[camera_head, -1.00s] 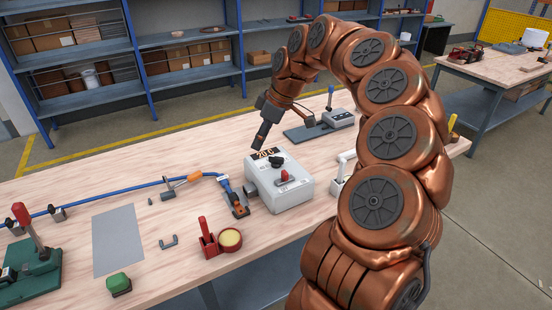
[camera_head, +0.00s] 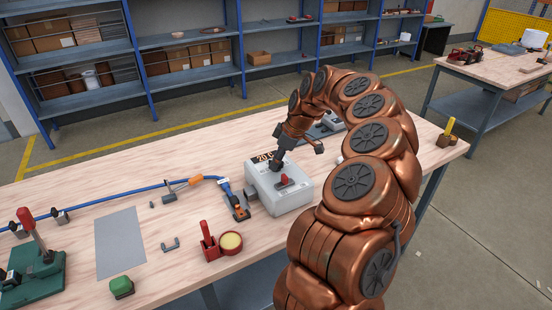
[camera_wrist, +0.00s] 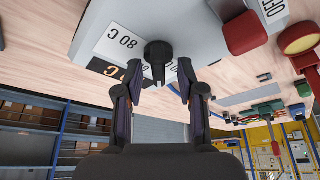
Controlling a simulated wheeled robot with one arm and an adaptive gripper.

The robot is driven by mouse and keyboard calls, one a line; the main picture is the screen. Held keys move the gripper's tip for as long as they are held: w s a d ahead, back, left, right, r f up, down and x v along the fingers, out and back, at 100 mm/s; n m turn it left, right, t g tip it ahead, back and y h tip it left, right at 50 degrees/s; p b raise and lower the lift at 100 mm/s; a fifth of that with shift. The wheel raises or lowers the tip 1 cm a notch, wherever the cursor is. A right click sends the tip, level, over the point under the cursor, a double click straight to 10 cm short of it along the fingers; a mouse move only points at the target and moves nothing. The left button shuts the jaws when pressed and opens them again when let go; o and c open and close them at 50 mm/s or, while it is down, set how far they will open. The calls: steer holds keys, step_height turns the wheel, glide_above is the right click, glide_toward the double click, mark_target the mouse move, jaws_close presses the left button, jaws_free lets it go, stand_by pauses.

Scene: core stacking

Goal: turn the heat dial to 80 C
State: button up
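The heat dial (camera_wrist: 158,52) is a black knob with a pointer bar on a pale grey box (camera_head: 281,196). In the wrist view, a white "80 C" label (camera_wrist: 121,40) lies left of the knob. A dark display (camera_wrist: 104,68) with orange characters is partly hidden. My gripper (camera_wrist: 158,82) is open, its fingers apart on either side of the knob's pointer. I cannot tell whether they touch it. In the head view, my gripper (camera_head: 277,164) is over the box's back edge and covers the dial and part of the display.
A red switch (camera_wrist: 243,32) with an "OFF" label is on the same box. A red holder with a yellow disc (camera_head: 230,241) stands in front. A blue cable (camera_head: 130,193) and clamp lie to the left. A grey device (camera_head: 330,125) stands behind my arm.

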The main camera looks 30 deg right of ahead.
steer(key=shift+w+a+f, duration=0.1)
steer(key=shift+w+f, duration=0.1)
steer(key=shift+f, duration=0.2)
jaws_close()
